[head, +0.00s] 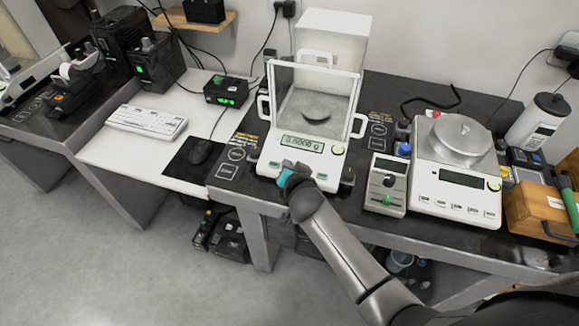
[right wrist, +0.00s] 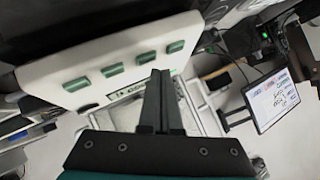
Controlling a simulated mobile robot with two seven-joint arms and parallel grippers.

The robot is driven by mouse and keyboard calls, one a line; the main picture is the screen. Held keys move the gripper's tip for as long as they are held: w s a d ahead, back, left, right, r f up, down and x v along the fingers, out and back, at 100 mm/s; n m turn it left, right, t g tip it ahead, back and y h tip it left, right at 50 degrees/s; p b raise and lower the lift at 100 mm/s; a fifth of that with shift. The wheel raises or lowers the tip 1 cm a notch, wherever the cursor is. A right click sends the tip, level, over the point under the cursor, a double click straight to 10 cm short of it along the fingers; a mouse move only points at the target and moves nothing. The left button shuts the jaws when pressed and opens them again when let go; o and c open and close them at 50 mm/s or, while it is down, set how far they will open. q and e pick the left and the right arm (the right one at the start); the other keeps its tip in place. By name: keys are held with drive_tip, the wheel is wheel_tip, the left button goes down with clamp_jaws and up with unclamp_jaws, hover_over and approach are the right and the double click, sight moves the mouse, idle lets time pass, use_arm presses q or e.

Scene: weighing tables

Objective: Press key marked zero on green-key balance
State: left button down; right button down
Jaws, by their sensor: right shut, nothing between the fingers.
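The balance with green keys (head: 333,172) stands on the dark table, with a glass draft shield (head: 345,90) around its pan and a lit display (head: 301,144) that seems to read about 0.5 g. In the right wrist view its front panel shows a row of several green keys (right wrist: 113,70); their markings are not readable, so I cannot tell which is zero. My right gripper (head: 287,166) is shut and empty at the balance's front edge and hides part of the key row. In the right wrist view its fingertips (right wrist: 160,73) lie close to the keys; contact cannot be told. My left gripper is not in view.
A second balance (head: 455,204) with a round steel pan and a grey control box (head: 386,187) stand to the right. A wooden box (head: 535,213) is at the far right.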

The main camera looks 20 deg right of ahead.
drive_tip(key=shift+f, duration=0.1)
idle(0.3)
drive_tip(key=shift+w+f+b, duration=0.1)
drive_tip(key=shift+f+b, duration=0.25)
drive_tip(key=shift+d+f+b, duration=0.1)
drive_tip(key=shift+f+b, duration=0.2)
drive_tip(key=shift+f, duration=0.05)
idle(0.6)
drive_tip(key=shift+r, duration=0.1)
drive_tip(key=shift+r+p, duration=0.7)
drive_tip(key=shift+p, duration=0.15)
drive_tip(key=r+p, duration=0.1)
drive_tip(key=s+r+p, duration=0.1)
drive_tip(key=r+p, duration=0.1)
drive_tip(key=a+r+p, duration=0.1)
drive_tip(key=shift+s+r+p, duration=0.25)
drive_tip(key=shift+r+p, duration=0.1)
drive_tip(key=shift+p, duration=0.05)
